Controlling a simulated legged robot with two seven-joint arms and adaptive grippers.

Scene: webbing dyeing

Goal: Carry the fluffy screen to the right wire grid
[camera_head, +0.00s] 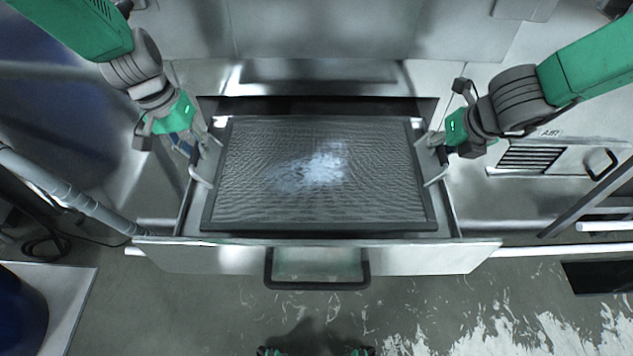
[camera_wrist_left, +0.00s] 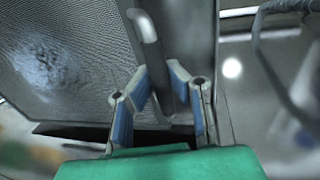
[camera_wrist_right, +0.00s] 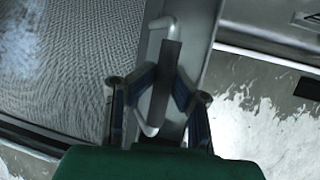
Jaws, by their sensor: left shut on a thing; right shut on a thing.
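The fluffy screen (camera_head: 262,203) is a dark-framed mesh panel with a patch of white fluff (camera_head: 318,170) near its middle. It lies level in the open drawer, with a light metal handle at each side. My left gripper (camera_head: 203,146) is shut on the left handle (camera_wrist_left: 147,28), which also shows between the fingers in the left wrist view (camera_wrist_left: 163,95). My right gripper (camera_head: 430,146) is shut on the right handle (camera_wrist_right: 163,22), seen between the fingers in the right wrist view (camera_wrist_right: 160,95). No wire grid can be made out.
The metal drawer (camera_head: 200,256) with a black pull handle (camera_head: 317,285) surrounds the screen. A vented panel marked AIR (camera_head: 530,158) is at the right. A grey hose (camera_head: 65,190) runs at the left. The wet floor (camera_head: 430,315) in front is mostly open.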

